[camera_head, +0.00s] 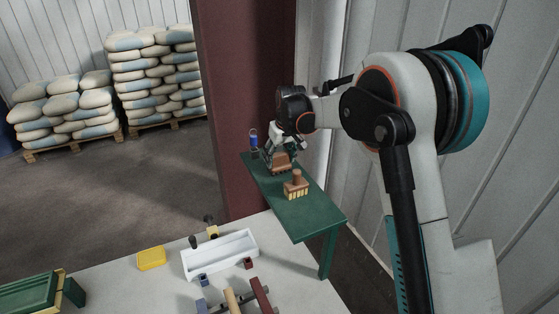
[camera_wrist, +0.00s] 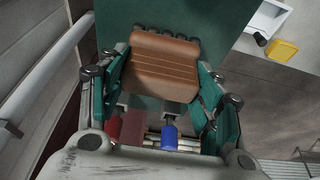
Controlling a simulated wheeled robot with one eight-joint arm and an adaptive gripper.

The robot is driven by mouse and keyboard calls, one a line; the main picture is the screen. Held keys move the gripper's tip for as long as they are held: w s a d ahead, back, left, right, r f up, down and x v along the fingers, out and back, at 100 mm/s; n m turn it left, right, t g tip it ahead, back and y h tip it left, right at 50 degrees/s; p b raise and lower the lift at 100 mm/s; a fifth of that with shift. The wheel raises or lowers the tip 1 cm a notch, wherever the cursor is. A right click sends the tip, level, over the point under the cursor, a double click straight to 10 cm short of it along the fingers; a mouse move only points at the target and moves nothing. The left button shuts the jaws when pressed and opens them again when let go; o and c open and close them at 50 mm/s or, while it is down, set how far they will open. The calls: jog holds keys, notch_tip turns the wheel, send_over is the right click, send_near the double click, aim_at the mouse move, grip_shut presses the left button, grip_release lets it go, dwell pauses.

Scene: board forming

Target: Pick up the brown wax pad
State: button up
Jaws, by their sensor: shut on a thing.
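The brown wax pad (camera_wrist: 155,62) is a ribbed brown block between the two fingers of my gripper (camera_wrist: 160,78) in the wrist view. In the head view the pad (camera_head: 279,164) shows under my gripper (camera_head: 281,150), at the far part of the narrow green table (camera_head: 318,217). My gripper is shut on the pad. I cannot tell whether the pad still touches the tabletop.
A brown-handled brush with yellow bristles (camera_head: 296,186) stands on the green table nearer the camera. A blue-topped item (camera_head: 253,139) stands at its far end. A grey bench holds a white tray (camera_head: 219,254), a yellow block (camera_head: 151,258) and clamps. A maroon column (camera_head: 240,110) rises behind.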

aim_at(280, 153)
notch_tip(280, 153, up, 19)
jog(key=b, duration=0.1)
dwell(0.3)
jog(key=shift+o, duration=1.2)
